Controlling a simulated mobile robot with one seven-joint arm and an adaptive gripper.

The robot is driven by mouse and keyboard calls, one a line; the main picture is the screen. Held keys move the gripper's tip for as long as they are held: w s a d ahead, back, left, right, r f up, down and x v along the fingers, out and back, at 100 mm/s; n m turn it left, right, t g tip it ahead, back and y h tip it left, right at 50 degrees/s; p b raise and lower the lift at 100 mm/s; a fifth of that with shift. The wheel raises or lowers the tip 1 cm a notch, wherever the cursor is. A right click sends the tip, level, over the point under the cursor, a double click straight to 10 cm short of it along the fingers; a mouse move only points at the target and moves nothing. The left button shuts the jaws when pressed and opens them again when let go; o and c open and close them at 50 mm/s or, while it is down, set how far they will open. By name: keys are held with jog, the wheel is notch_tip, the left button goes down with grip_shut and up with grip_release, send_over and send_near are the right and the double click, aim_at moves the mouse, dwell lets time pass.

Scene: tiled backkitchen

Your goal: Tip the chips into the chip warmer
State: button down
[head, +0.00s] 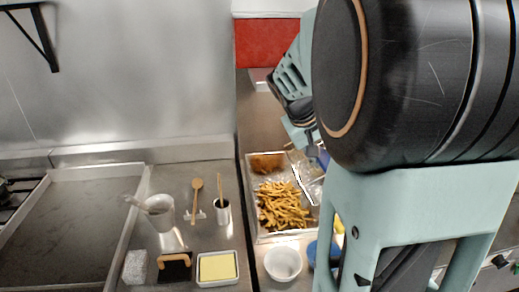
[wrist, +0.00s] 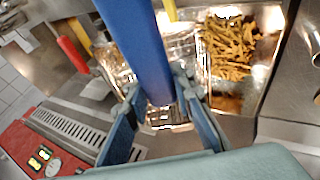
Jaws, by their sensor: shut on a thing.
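The chips (head: 284,207) lie in a heap in the metal chip warmer tray (head: 249,222). They also show in the wrist view (wrist: 230,45), right of my gripper. A brown piece (head: 265,163) lies at the tray's far end. My gripper (wrist: 158,92) is shut on the blue handle (wrist: 147,40) of a wire basket (wrist: 118,58). In the head view the gripper (head: 300,132) is partly hidden by my arm, and the basket (head: 308,182) is over the tray's right side. I see no chips in the visible part of the basket; the rest is hidden.
A white bowl (head: 283,263) stands in front of the tray. A jug (head: 160,212), a utensil pot (head: 222,213) and a tub of yellow food (head: 217,267) stand on the left counter. A red appliance (head: 265,42) is behind. My arm hides the right side.

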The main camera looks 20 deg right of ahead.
jog(key=s+d+t+y, duration=0.1)
jog(key=d+y, duration=0.4)
jog(key=d, duration=0.1)
jog(key=shift+s+d+r+m, duration=0.15)
jog(key=shift+s+d+m, duration=0.05)
jog(key=shift+d+m, duration=0.2)
jog(key=shift+s+a, duration=0.1)
jog(key=shift+a, duration=0.05)
dwell(0.4)
